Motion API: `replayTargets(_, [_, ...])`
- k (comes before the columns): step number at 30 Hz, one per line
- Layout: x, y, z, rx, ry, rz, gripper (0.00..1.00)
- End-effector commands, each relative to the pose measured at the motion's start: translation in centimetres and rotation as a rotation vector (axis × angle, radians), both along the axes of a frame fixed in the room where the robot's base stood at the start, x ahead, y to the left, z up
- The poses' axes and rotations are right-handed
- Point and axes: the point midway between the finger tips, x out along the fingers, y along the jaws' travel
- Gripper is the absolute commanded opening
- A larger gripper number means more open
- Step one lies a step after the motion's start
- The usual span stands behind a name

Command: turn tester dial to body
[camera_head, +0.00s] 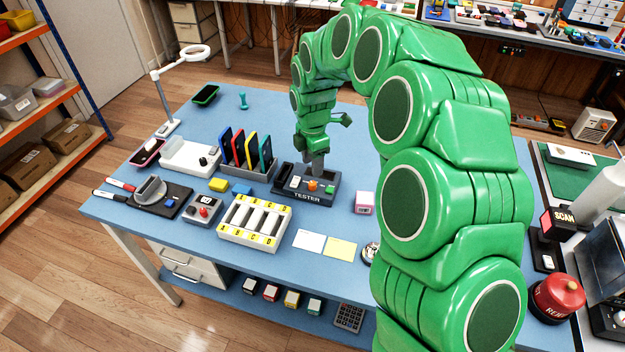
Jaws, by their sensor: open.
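The tester (306,197) is a dark box with its name in white on the front, on the blue table. On its top are an orange dial (312,185), a green button (330,189) and a pale upright piece at the left. My gripper (316,168) points down just above the orange dial, at the back of the tester. Its jaws are open; whether the fingertips touch the dial is too small to tell. The dial's pointer and any "body" marking cannot be read here.
A rack of coloured upright slabs (249,171) stands close left of the tester. A white tray with yellow lettered ends (254,221) lies in front, with white and yellow cards (340,248) beside it. A pink box (364,202) stands to the right. My arm covers the table's right part.

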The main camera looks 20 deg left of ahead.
Motion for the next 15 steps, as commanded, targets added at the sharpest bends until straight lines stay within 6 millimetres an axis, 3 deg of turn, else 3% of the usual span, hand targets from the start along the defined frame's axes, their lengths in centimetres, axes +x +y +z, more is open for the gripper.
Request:
replayTargets(5, [0.0, -0.1, -1.3, -0.001, 0.002, -0.002, 0.5])
replayTargets(15, [-0.1, -0.1, -6.0, -0.003, 0.003, -0.002, 0.5])
